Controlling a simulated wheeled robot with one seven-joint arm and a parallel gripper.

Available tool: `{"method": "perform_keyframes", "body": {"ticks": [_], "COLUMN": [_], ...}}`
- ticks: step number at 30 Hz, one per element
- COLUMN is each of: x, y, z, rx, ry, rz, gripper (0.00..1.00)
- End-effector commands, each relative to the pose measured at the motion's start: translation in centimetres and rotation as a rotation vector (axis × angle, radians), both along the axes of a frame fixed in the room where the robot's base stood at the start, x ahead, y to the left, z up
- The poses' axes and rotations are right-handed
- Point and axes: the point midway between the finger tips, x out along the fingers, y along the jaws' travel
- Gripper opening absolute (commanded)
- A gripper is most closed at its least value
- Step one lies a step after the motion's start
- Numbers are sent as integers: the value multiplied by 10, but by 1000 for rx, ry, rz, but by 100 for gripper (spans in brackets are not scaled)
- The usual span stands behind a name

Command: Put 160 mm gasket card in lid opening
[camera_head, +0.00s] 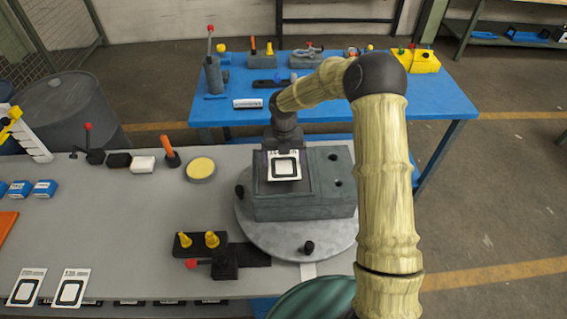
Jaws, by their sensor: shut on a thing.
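My gripper (284,148) is above the grey housing block, shut on a white gasket card (284,178) with a black square ring printed on it. The card hangs in front of the gripper, over the recessed lid opening (303,187) in the left part of the grey housing (302,208). I cannot tell whether the card touches the opening's floor or walls. The fingertips are mostly hidden by the card and the wrist. The housing stands on a round grey turntable plate (300,244).
Two similar cards, one on the left (27,287) and one beside it (71,288), lie at the front left of the grey table (110,225). A dark fixture with yellow pegs (211,240) sits left of the plate. A blue table (425,102) with tools stands behind.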

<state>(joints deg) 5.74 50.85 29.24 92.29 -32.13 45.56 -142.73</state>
Motion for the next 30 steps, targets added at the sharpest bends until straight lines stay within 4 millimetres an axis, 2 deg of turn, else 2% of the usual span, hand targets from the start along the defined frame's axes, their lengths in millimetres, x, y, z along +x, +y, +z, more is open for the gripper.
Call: {"method": "perform_keyframes", "body": {"ticks": [10,19,29,30], "x": [0,0,0,0], "y": [0,0,0,0], "z": [-4,-37,-41,-41], "rx": [1,0,0,0], "ry": [0,0,-1,-1], "rz": [0,1,0,0], "gripper": [64,64,64,92]}}
